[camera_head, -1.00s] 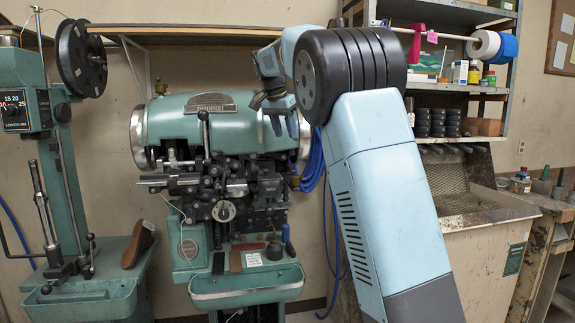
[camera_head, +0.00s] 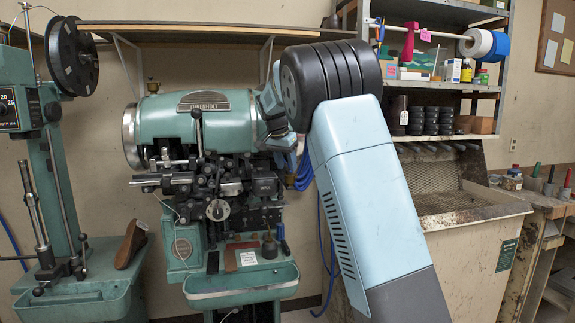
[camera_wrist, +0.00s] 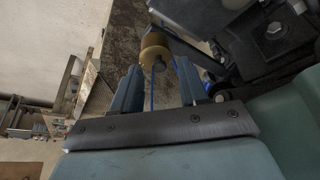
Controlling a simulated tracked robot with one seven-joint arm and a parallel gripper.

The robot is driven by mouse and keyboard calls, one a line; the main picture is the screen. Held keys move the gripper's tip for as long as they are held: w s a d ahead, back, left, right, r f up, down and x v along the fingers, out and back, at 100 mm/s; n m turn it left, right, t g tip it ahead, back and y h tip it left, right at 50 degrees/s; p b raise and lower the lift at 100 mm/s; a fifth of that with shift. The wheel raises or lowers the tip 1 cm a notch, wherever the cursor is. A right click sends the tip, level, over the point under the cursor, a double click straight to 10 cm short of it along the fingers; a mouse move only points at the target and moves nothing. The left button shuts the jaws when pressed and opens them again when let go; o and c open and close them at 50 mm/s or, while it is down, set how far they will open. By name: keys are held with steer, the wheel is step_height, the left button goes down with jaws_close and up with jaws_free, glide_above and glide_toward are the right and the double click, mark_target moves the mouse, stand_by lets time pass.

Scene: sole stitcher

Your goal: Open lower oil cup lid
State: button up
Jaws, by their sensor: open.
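In the wrist view a small brass-coloured cup (camera_wrist: 155,42), seemingly the lower oil cup, lies just beyond my fingertips against the dark machine parts. A darker, rounded part is at its near end; I cannot tell whether this is the lid or whether it is open. My gripper (camera_wrist: 160,68) is open and empty, its two blue fingers pointing toward the cup, which appears between or just past the tips. In the head view my gripper (camera_head: 284,142) is at the right end of the green stitcher (camera_head: 225,115), partly hidden by my arm.
Dark metal machine parts (camera_wrist: 265,35) crowd the right side of the wrist view, close to the fingers. Blue hoses (camera_head: 325,235) hang beside the stitcher. A wooden shelf (camera_head: 215,30) runs above it, and a grimy bin (camera_head: 465,225) stands to the right.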

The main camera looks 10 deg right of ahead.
steer(key=shift+d+f, duration=0.1)
steer(key=shift+f, duration=0.15)
steer(key=shift+c, duration=0.2)
jaws_close()
